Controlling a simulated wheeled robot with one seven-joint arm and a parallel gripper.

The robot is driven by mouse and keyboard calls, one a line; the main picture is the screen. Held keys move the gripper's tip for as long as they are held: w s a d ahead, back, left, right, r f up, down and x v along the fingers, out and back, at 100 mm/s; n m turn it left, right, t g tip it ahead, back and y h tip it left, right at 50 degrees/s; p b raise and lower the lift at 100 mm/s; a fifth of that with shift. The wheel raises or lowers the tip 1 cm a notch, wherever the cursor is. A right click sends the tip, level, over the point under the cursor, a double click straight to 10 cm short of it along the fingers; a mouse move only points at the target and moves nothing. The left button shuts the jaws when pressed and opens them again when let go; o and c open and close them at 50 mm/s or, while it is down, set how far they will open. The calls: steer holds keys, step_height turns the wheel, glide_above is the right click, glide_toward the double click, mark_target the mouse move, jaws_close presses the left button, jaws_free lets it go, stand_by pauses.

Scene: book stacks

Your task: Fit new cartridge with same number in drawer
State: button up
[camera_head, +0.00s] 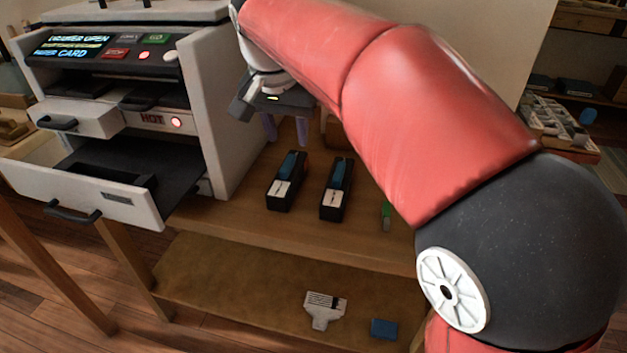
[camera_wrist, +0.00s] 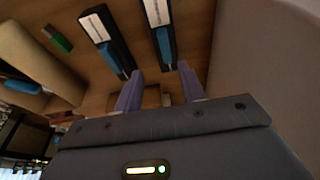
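Two black cartridges with white labels and blue tops, a left one (camera_head: 287,181) and a right one (camera_head: 336,189), lie side by side on the wooden table. Both show in the wrist view, one at the left (camera_wrist: 107,40) and one at the right (camera_wrist: 161,33). Their numbers are too small to read. The white drawer (camera_head: 85,196) of the machine is pulled out; a dark raised shape lies inside, and I cannot tell what it is. My gripper (camera_head: 285,138) is beyond the cartridges, fingers pointing down. Its two purple fingers are apart with nothing held between them.
A red light glows beside a "HOT" label (camera_head: 152,118). A smaller drawer (camera_head: 80,118) protrudes above. A green item (camera_head: 386,216) lies right of the cartridges. A lower shelf (camera_head: 240,285) holds small items.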

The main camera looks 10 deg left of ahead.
mark_target(287, 162)
steer(key=x, duration=0.5)
steer(key=a+x, duration=0.1)
steer(key=x, duration=0.1)
steer(key=shift+f+b, duration=0.3)
steer(key=shift+b, duration=0.05)
jaws_close()
